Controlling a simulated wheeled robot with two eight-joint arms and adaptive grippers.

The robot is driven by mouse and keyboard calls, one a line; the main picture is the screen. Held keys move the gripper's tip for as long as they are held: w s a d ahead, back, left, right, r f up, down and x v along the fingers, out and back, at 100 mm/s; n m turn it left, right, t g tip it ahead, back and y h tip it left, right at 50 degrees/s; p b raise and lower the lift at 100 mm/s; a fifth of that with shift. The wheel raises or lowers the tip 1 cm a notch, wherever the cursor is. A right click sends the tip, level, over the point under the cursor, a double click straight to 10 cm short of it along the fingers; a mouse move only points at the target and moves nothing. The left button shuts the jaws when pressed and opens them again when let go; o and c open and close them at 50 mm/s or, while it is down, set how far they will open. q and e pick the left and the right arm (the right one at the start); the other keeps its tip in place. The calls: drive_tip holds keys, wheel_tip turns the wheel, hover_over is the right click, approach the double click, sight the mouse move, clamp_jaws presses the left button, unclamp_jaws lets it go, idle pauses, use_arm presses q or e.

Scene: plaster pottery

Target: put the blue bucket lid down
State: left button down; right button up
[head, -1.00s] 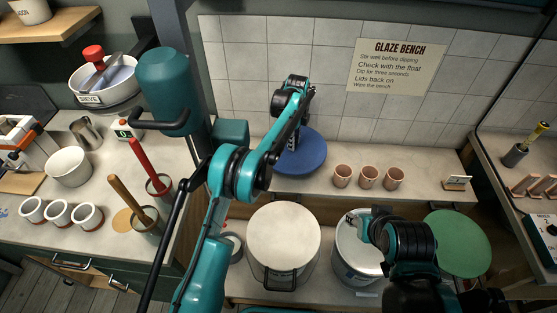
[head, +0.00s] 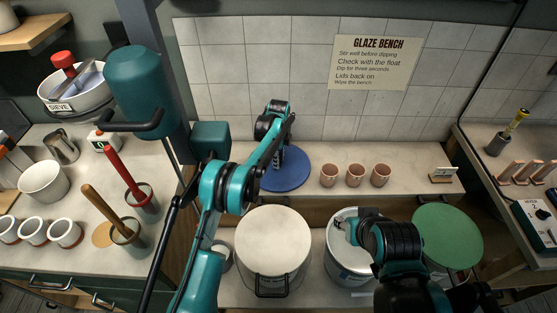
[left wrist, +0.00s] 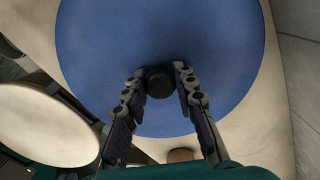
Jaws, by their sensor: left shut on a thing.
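The blue bucket lid (head: 292,178) is a flat disc at the left part of the raised back shelf, left of the cups. My left gripper (head: 277,158) is over it from above. In the left wrist view, the lid (left wrist: 100,45) fills the upper middle, and the left gripper's fingers (left wrist: 159,76) are shut on its dark round knob (left wrist: 159,85). The lid looks level and at or very near the shelf surface; I cannot tell whether it touches. My right gripper (head: 348,226) is at the open white bucket (head: 348,262); its fingers are not clear.
Several things stand close by: three clay cups (head: 355,175) right of the lid, a small sign (head: 444,173), a bucket with a cream lid (head: 272,240) in front, and a green lid (head: 447,237) at right. The tiled wall (head: 310,110) is close behind.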

use_arm(q)
drive_tip(key=c, duration=1.2)
unclamp_jaws()
drive_tip(key=shift+r+p, duration=0.3)
drive_tip(key=shift+r, duration=0.1)
wheel_tip(320, 180, up, 12)
drive_tip(key=p, duration=0.3)
drive_tip(key=shift+f, duration=0.25)
